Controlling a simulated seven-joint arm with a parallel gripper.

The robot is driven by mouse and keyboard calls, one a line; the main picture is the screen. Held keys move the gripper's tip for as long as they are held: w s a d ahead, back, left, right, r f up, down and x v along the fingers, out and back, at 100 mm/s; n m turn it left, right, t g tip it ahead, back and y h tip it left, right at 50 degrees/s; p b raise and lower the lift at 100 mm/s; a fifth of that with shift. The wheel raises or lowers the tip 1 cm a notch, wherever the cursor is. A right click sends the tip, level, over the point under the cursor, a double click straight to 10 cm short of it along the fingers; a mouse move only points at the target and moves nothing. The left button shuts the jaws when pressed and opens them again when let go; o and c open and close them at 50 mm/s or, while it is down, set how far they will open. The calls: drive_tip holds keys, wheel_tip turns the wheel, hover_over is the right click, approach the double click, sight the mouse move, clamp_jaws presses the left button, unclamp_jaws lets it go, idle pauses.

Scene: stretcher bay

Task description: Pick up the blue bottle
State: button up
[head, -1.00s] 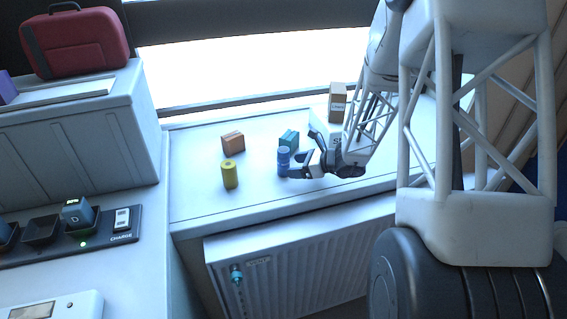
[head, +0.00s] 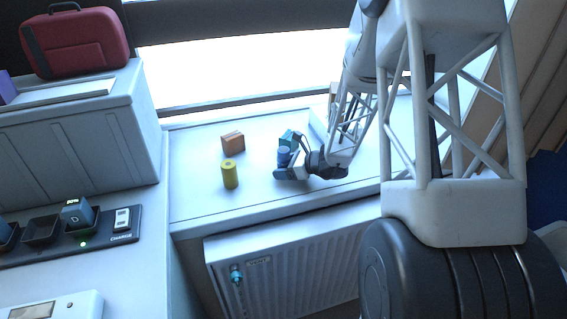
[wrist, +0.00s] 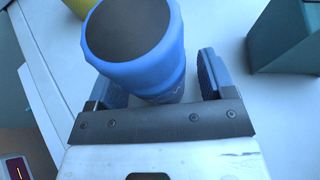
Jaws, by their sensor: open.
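The blue bottle (head: 283,154) stands upright on the white counter (head: 200,202), partly hidden by my gripper in the head view. In the wrist view the blue bottle (wrist: 137,40) is large, with a dark round top, and sits between my two fingers. My gripper (head: 284,166) is open around the bottle, seen from the right side in the head view. In the wrist view my gripper (wrist: 160,82) has one finger on each side; a gap shows at the right finger. The left finger is partly hidden by the bottle.
A teal box (head: 290,137) stands close behind the bottle; it also shows in the wrist view (wrist: 285,40). A yellow can (head: 229,175) and an orange-brown box (head: 233,142) stand to the left. Another box (head: 332,95) is partly hidden behind my arm. The counter's front left is clear.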

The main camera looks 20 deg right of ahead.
sight(289, 159)
drive_tip(key=c, duration=1.1)
drive_tip(key=shift+r, duration=0.25)
drive_tip(key=shift+r, duration=0.5)
drive_tip(key=shift+s+r, duration=0.25)
drive_tip(key=shift+r, duration=0.3)
drive_tip(key=shift+s+r, duration=0.2)
drive_tip(key=shift+r, duration=0.35)
drive_tip(key=s, duration=0.5)
drive_tip(key=s+a+r, duration=0.1)
drive_tip(key=s, duration=0.9)
drive_tip(key=shift+a+r, duration=0.15)
